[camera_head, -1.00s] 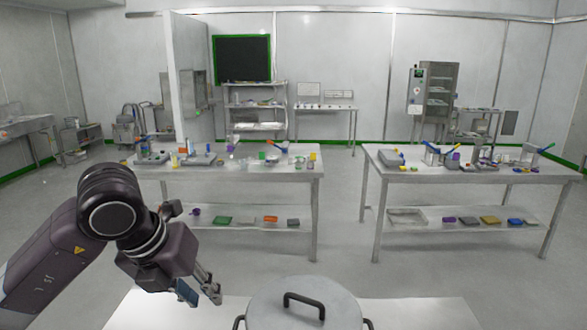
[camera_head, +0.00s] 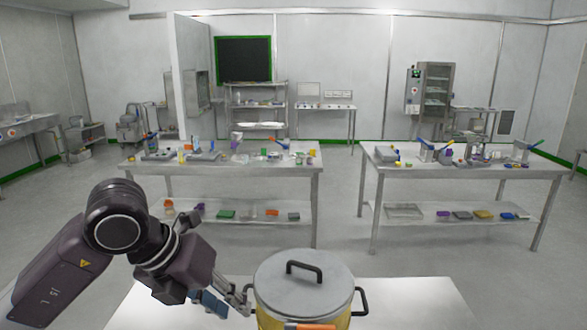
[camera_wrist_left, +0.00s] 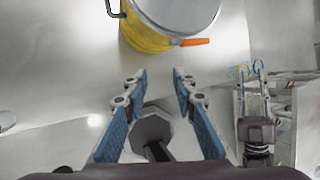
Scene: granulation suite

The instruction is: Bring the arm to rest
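My left gripper (camera_head: 238,302) is at the lower left in the head view, beside the left side of a yellow pot (camera_head: 346,318) with a grey lid. In the left wrist view my left gripper (camera_wrist_left: 157,85) has its two fingers wide apart, with nothing held between them. The pot (camera_wrist_left: 145,38) is beyond the fingertips, apart from them. A dark grey octagonal thing (camera_wrist_left: 150,130) shows between and below the fingers; I cannot tell what it is. My right gripper (camera_wrist_left: 252,75) shows at the right of the wrist view, its fingers apart and empty.
The pot stands on a pale table (camera_head: 420,303), with bare surface on both sides. An orange piece (camera_wrist_left: 195,42) sticks out at the pot's side. Two steel benches (camera_head: 240,175) (camera_head: 450,172) with many small items stand farther off, with open floor between.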

